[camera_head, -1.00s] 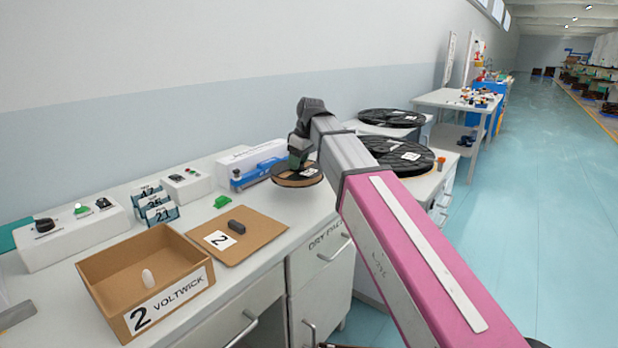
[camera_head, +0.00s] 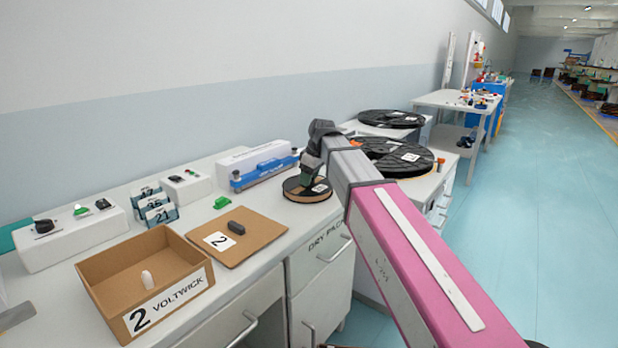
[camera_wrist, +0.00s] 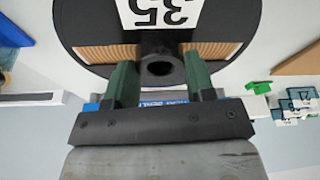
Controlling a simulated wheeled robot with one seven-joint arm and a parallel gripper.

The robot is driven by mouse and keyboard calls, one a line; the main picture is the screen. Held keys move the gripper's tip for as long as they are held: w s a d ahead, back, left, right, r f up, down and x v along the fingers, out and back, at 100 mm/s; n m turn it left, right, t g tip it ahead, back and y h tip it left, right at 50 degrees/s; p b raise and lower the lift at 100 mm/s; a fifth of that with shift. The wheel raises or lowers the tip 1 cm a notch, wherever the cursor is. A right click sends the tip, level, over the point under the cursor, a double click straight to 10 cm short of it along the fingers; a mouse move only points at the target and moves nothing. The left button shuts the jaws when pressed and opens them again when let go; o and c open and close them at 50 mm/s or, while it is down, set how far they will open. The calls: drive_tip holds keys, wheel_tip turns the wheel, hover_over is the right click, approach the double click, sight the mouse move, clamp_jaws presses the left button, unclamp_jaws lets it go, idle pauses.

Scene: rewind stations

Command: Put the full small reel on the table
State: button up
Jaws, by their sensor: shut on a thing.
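The small reel (camera_head: 303,193) is black with copper-coloured windings. In the wrist view the reel (camera_wrist: 92,52) shows a white label reading 35 and a dark round hub (camera_wrist: 160,68). My gripper (camera_head: 310,180) is over the reel in the head view. In the wrist view its green fingers (camera_wrist: 158,78) stand on both sides of the hub, shut on the reel. The reel is level, at or just above the white table (camera_head: 262,203), near its right end. I cannot tell whether it touches the table.
A white and blue device (camera_head: 262,166) stands just left of the reel. A cardboard mat (camera_head: 262,238) and an open box (camera_head: 185,258) lie farther left. Large black reels (camera_head: 395,157) sit on the neighbouring cabinet at the right.

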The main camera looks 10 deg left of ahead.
sight(317, 186)
drive_tip(key=o, duration=1.2)
drive_tip(key=shift+f, duration=0.1)
drive_tip(key=shift+o, duration=0.2)
drive_tip(key=v, duration=1.2)
